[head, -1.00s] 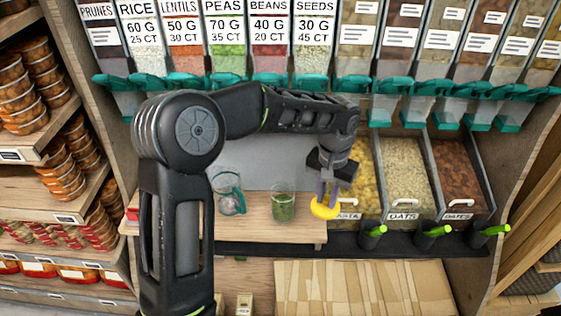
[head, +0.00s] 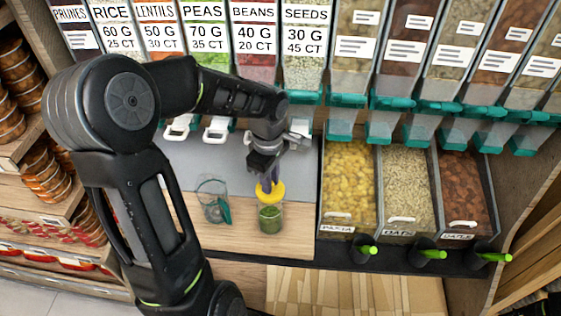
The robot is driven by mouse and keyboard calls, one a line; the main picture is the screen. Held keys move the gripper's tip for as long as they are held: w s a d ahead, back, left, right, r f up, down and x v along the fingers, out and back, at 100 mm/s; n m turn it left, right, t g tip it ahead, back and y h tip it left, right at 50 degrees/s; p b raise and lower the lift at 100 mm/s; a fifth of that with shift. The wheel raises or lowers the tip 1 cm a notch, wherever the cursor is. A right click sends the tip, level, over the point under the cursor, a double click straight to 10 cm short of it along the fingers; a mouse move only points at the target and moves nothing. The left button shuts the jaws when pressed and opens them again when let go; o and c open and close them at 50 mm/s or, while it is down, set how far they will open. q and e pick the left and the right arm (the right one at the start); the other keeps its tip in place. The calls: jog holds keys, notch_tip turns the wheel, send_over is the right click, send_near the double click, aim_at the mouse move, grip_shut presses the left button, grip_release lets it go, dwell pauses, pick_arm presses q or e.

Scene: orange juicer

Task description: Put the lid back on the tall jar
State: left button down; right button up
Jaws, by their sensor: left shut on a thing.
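The tall jar (head: 270,219) is clear glass with green contents and stands upright on the wooden counter (head: 301,234). The yellow lid (head: 276,193) is at the jar's mouth. I cannot tell whether it touches the rim or hovers just above it. My left gripper (head: 267,184) points down over the jar and is shut on the lid. Its fingers partly hide the lid's top. My right gripper does not show.
A glass (head: 212,200) with a teal scoop stands just left of the jar. Bins of pasta (head: 349,180), oats (head: 406,185) and dates (head: 465,190) are at the right. Dispensers with teal spouts hang above. Green-tipped handles (head: 431,254) stick out along the front edge.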

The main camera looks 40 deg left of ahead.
aim_at(270, 196)
pick_arm(q)
jog(key=shift+s+a+n, duration=0.1)
jog(key=shift+a+n, duration=0.05)
jog(key=shift+n, duration=0.15)
jog(key=shift+f, duration=0.1)
notch_tip(270, 196, down, 6)
jog(key=b, duration=0.4)
jog(key=shift+b, duration=0.35)
dwell(0.5)
jog(key=shift+b, duration=0.5)
dwell(1.0)
jog(key=shift+f+b, duration=0.25)
jog(key=shift+b, duration=0.3)
dwell(1.0)
